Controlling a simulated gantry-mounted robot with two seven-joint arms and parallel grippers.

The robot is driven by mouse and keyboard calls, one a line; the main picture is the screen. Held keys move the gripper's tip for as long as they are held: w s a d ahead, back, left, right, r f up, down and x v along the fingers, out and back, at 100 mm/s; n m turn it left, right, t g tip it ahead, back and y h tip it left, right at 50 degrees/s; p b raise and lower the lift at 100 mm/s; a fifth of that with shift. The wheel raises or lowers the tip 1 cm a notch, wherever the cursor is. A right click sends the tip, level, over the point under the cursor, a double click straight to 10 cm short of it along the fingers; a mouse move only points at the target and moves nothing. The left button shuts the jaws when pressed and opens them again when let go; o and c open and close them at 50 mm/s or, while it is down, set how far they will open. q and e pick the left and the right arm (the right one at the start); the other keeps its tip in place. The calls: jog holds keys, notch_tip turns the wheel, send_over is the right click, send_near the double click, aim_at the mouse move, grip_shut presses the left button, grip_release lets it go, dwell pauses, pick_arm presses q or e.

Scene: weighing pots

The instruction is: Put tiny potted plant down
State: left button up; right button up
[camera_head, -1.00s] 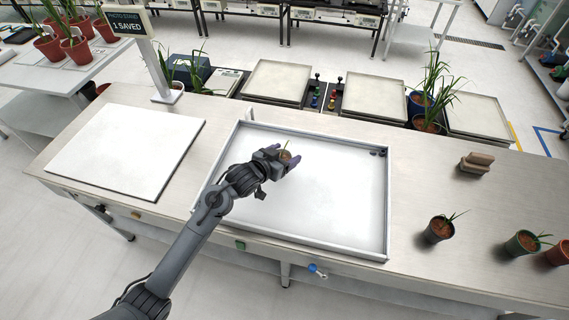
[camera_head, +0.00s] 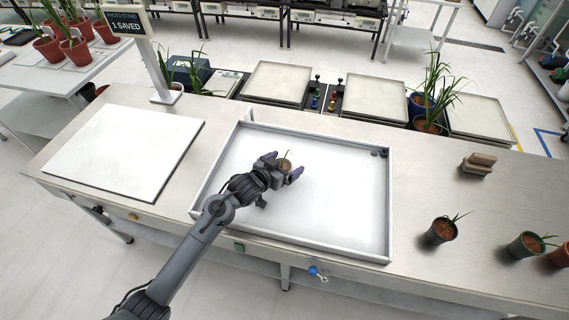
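The tiny potted plant (camera_head: 286,163) is a small brown-topped pot with a thin green shoot. It is inside the white shallow tray (camera_head: 340,225), a little above and left of the tray's middle. My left gripper (camera_head: 283,164) reaches in from the lower left, with its two dark fingers spread on either side of the pot. The fingers look apart from the pot. The pot's lower part is hidden by the gripper, so I cannot see its base. My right gripper is not in view.
A flat white board (camera_head: 125,150) lies left of the tray, with a sign stand (camera_head: 150,55) behind it. A dark pot (camera_head: 440,231), a green pot (camera_head: 525,244) and brown blocks (camera_head: 478,163) stand at right. The tray's right half is mostly clear.

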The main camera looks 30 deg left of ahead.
pick_arm(q)
jog(key=shift+r, duration=0.1)
jog(key=shift+s+r, duration=0.1)
jog(key=shift+r, duration=0.05)
jog(key=shift+s+a+r, duration=0.1)
jog(key=shift+s+r, duration=0.05)
jog(key=shift+s, duration=0.2)
jog(key=p+v, duration=0.3)
jog(key=v, duration=0.8)
